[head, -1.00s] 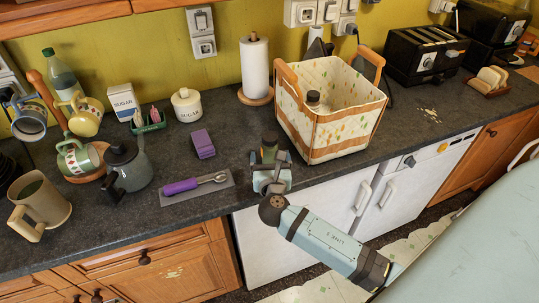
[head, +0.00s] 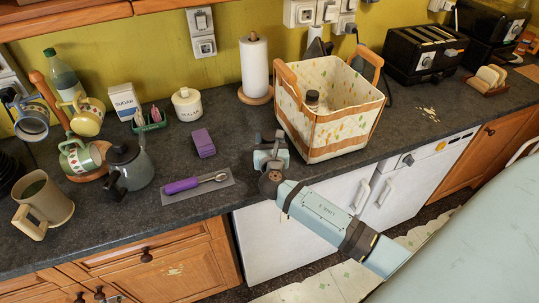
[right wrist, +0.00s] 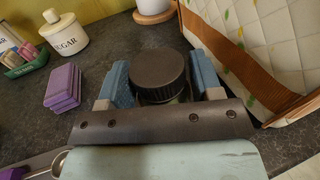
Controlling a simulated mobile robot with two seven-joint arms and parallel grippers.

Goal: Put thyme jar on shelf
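A jar with a black lid (right wrist: 158,72) stands on the dark counter between the fingers of my right gripper (right wrist: 160,85). Only the lid and a sliver of greenish body show; no label is readable, so I cannot confirm it is the thyme jar. The blue-padded fingers lie close on both sides of the lid; I cannot tell whether they press on it. In the head view my right gripper (head: 270,143) is at the counter's front edge, left of the basket. A second dark-lidded jar (head: 312,98) stands inside the basket. No shelf is identifiable. My left gripper is out of view.
The patterned basket (head: 340,145) stands close to the right of the gripper. A purple-handled scoop (head: 182,186) and purple block (head: 203,143) lie to the left. A paper-towel roll (head: 255,68) stands behind. Mugs and a teapot crowd the left.

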